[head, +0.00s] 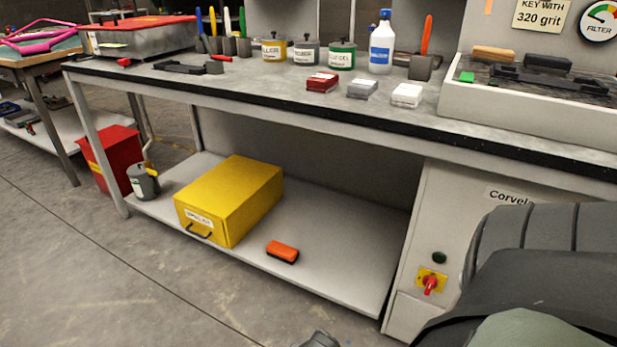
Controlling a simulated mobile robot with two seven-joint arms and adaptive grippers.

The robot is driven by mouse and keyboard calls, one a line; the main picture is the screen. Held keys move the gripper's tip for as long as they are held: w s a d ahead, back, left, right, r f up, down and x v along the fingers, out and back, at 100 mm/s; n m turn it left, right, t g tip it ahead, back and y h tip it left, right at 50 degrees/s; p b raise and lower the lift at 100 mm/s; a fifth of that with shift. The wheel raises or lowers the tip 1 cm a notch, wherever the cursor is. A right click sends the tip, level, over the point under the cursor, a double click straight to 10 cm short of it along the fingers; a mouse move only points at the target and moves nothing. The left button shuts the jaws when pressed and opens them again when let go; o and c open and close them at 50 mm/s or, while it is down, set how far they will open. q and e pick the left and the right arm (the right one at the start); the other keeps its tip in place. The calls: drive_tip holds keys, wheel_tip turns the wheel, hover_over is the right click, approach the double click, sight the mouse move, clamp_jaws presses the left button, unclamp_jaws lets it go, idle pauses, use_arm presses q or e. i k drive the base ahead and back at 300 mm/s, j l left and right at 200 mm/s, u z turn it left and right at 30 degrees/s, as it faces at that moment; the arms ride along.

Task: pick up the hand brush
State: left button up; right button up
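A small orange block with a dark underside (282,252) lies on the lower shelf of the workbench, right of the yellow box. It may be the hand brush, but bristles cannot be made out. A black tool (190,67) lies on the benchtop at the left; its kind is unclear. Neither gripper shows clearly. A large dark link of mine fills the lower right, and a small grey part of mine shows at the bottom edge. Nothing of mine touches the orange block.
A white cabinet (455,225) with a red switch closes the shelf's right side. A red bin (108,158) stands left; the front floor is clear.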

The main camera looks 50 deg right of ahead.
sight(283, 253)
drive_tip(key=i+j+z, duration=0.15)
drive_tip(key=z, duration=0.25)
drive_tip(key=i+j+z, duration=0.25)
drive_tip(key=z, duration=0.15)
drive_tip(key=i+j+z, duration=0.15)
drive_tip(key=j+z, duration=0.25)
